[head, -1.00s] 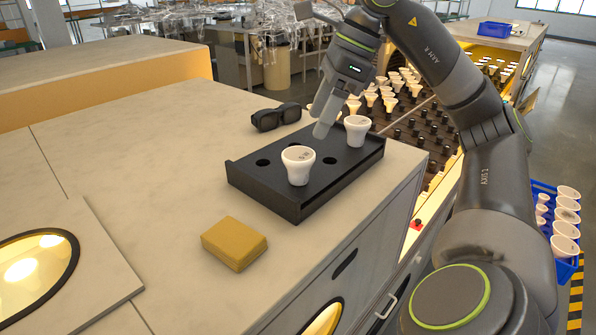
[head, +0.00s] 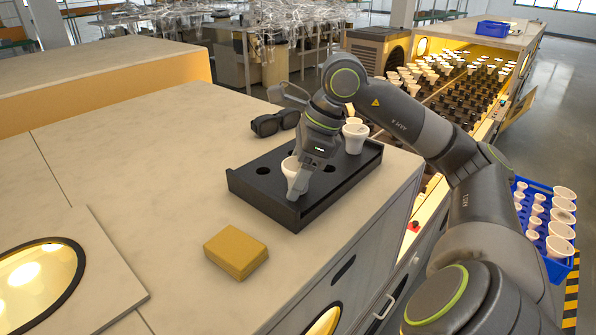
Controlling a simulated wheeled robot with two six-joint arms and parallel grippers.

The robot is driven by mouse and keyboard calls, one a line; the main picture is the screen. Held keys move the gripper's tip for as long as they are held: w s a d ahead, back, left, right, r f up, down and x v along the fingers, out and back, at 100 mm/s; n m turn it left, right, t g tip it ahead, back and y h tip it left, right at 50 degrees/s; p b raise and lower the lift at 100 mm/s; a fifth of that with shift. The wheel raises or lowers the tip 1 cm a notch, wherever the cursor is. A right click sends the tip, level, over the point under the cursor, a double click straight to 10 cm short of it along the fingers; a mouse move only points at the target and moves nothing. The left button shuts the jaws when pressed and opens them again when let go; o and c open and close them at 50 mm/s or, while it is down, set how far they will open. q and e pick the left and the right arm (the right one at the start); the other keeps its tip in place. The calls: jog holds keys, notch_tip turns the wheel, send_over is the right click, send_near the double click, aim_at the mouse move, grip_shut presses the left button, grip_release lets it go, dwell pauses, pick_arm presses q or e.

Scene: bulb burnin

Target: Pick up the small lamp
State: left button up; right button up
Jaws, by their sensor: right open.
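A black tray (head: 320,205) with round holes sits on the pale worktop. A white cup-shaped lamp (head: 289,166) stands in its near-left part, partly hidden by my right gripper. Another white lamp (head: 354,140) stands near the tray's far right end. My right gripper (head: 301,190) points down at the near lamp, its visible finger overlapping the lamp's right side; the other finger is hidden. It is open, and whether it touches the lamp is not clear. My left gripper is out of view.
A yellow block (head: 236,252) lies in front of the tray and dark glasses (head: 275,122) lie behind it. A blue crate (head: 552,272) of large and small white lamps is at the right. A lamp rack (head: 455,100) stands behind.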

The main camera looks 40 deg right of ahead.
jog(key=shift+c, duration=0.4)
jog(key=c, duration=0.7)
jog(key=shift+o, duration=0.2)
jog(key=shift+r, duration=0.6)
notch_tip(320, 180, up, 8)
jog(key=shift+f+b, duration=0.3)
jog(key=shift+b, duration=0.5)
jog(key=shift+s, duration=0.1)
